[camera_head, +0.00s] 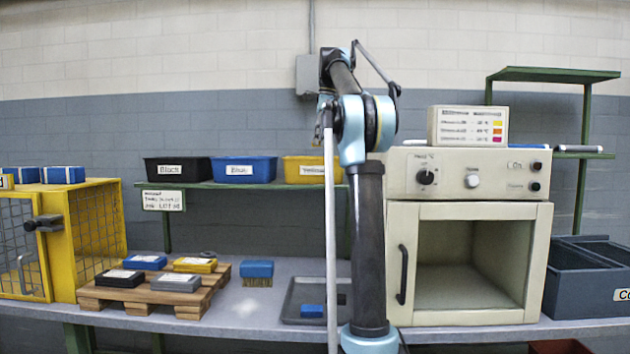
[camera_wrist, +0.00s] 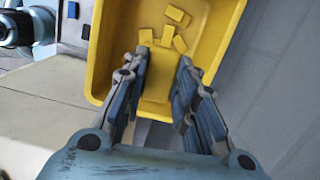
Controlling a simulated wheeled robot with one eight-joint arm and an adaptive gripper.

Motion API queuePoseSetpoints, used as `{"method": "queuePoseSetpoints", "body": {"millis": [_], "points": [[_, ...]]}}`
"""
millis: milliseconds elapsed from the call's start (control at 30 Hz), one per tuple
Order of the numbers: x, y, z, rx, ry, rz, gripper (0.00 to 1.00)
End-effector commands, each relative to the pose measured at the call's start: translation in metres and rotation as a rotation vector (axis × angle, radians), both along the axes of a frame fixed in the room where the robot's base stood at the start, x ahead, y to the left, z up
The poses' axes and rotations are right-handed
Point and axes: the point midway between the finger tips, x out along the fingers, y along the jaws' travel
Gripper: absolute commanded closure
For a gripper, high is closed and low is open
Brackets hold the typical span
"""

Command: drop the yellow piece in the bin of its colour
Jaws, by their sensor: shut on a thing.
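The yellow bin (camera_head: 303,171) stands on the green shelf in the head view, partly hidden by my arm. In the wrist view the yellow bin (camera_wrist: 224,22) lies beyond my fingers, with several small yellow pieces (camera_wrist: 177,14) inside. My gripper (camera_wrist: 165,62) is over the bin. It is shut on a yellow piece (camera_wrist: 157,84), whose outline is hard to tell against the yellow bin. The head view does not clearly show my gripper.
A black bin (camera_head: 178,170) and a blue bin (camera_head: 244,170) stand left of the yellow bin. Below, a wooden pallet (camera_head: 140,297) holds several coloured pieces. A cream oven (camera_head: 470,210) stands right of my arm, and a yellow cage (camera_head: 90,190) stands at the left.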

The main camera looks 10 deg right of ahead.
Motion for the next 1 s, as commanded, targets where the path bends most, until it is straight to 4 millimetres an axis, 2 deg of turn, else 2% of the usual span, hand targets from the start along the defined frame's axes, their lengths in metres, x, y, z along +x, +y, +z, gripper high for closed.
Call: {"method": "queuePoseSetpoints", "body": {"millis": [200,400,767,800,867,900,1000], "points": [[0.0,0.001,-0.023,0.0,0.0,0.001,0.97],[0.0,0.001,-0.036,0.0,0.0,0.001,0.97],[0.0,0.001,-0.039,0.0,0.0,0.001,0.97],[0.0,0.001,-0.039,0.0,0.0,0.001,0.7],[0.0,0.001,-0.039,0.0,0.0,0.001,0.56],[0.0,0.001,-0.039,0.0,0.0,0.001,0.51],[0.0,0.001,-0.039,0.0,0.0,0.001,0.51]]}}
